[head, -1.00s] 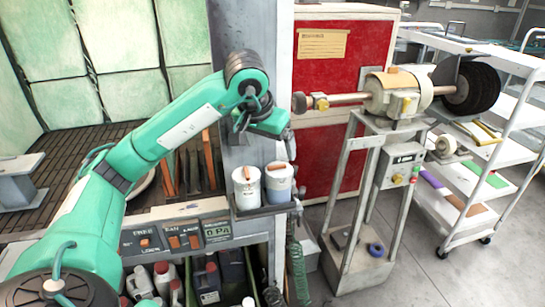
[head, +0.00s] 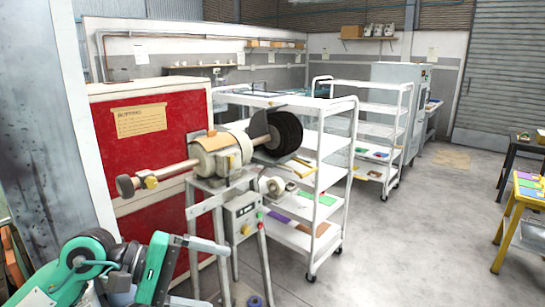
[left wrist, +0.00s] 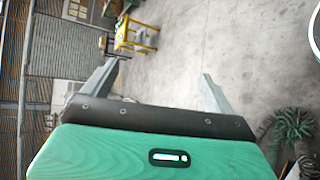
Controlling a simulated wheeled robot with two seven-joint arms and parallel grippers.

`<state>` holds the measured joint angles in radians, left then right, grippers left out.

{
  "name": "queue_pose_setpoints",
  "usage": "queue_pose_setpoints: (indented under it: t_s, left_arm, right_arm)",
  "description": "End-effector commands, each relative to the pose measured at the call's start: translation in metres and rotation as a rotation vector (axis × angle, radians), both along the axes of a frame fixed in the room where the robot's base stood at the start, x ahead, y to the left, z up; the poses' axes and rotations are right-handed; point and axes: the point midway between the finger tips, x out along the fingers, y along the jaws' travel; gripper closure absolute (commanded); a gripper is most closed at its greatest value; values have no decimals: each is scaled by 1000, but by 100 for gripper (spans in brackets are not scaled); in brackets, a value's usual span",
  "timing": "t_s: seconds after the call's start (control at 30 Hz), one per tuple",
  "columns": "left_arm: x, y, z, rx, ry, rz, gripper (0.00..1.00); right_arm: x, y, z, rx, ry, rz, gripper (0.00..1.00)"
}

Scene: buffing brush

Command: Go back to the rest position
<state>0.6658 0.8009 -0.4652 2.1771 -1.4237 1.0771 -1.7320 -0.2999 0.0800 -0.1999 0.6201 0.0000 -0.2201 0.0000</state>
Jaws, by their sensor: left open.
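My left gripper (head: 207,243) is at the lower left of the head view, in front of the red panel and left of the buffing machine's stand. In the left wrist view its two grey fingers (left wrist: 162,82) are spread apart with nothing between them, only bare floor beyond. The buffing machine (head: 220,152) stands on a grey metal stand, with a dark round brush (head: 285,134) on its right end and a shaft reaching left. The gripper appears apart from the machine. My right gripper shows in neither view.
A red panel (head: 135,160) with a paper note stands behind the machine. White shelf trolleys (head: 330,200) stand to its right. A yellow-framed table (head: 500,230) is at the far right. The grey floor (head: 410,260) between is clear.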

Motion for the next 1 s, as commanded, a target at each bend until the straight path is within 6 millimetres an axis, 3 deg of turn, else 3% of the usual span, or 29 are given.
queue_pose_setpoints:
  t_s: [0.1,0.2,0.33,0.47,0.57,0.67,0.87,0.9,1.0]
  left_arm:
    - [-14,-26,18,-313,222,33,10]
    - [-19,-34,37,-573,434,69,10]
    - [-14,-27,55,-905,733,118,10]
    - [0,-4,58,-1234,1050,174,10]
    - [13,20,47,-1485,1297,218,10]
    - [26,47,23,-1741,1541,267,10]
    - [32,97,-62,-2280,1988,383,10]
    - [28,106,-83,2323,-2003,-398,10]
    - [11,121,-140,2097,-1735,-379,10]
  right_arm:
    - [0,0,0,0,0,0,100]
    - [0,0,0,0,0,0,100]
    - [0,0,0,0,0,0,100]
    - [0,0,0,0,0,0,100]
    - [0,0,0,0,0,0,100]
    - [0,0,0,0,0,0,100]
    - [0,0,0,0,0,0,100]
    - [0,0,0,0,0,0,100]
    - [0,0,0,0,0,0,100]
